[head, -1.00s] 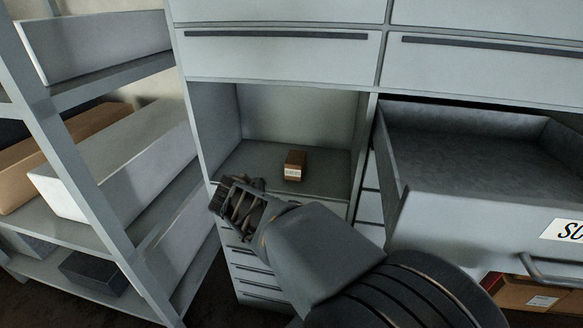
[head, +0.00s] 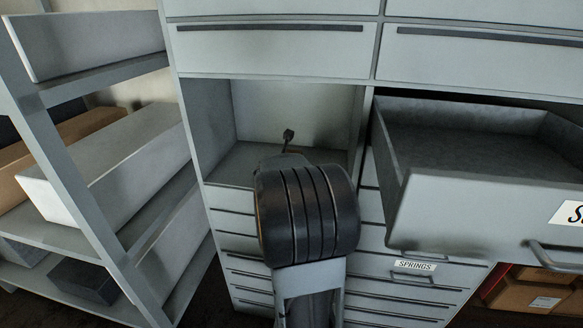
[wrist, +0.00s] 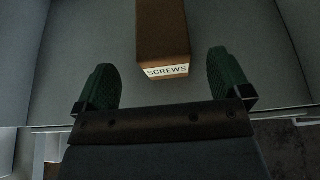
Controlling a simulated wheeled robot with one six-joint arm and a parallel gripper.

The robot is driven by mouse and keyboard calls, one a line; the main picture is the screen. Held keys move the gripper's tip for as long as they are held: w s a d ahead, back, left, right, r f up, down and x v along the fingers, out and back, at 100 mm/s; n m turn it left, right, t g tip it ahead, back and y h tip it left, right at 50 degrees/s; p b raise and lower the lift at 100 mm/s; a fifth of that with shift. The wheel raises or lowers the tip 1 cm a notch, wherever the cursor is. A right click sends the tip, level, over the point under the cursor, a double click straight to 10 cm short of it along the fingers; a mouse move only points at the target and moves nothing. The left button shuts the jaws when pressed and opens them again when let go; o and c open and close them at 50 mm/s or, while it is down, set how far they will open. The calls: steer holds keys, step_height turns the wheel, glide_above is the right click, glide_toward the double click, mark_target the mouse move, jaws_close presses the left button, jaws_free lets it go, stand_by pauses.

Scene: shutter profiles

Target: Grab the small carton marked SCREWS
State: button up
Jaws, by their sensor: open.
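The small brown carton (wrist: 163,35) shows at the top middle of the wrist view, with a white label reading SCREWS on its near face. It sits on the floor of the open compartment (head: 232,168). My gripper (wrist: 164,85) is open, its two green fingertips spread wide with nothing between them. The carton is ahead of the fingers, in line with the gap and apart from both. In the head view my arm hides the carton and most of the gripper; a small dark part of the gripper (head: 288,136) shows inside the compartment.
An empty drawer (head: 475,205) stands pulled out to the right of the compartment. A closed drawer labelled SPRINGS (head: 415,266) is below it. Compartment walls bound both sides. A shelf rack (head: 75,180) with long boxes stands at the left.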

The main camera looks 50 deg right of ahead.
steer(key=shift+x, duration=3.6)
steer(key=shift+s+d+r, duration=0.1)
steer(key=shift+d+r, duration=0.05)
steer(key=shift+r, duration=0.1)
steer(key=c, duration=1.2)
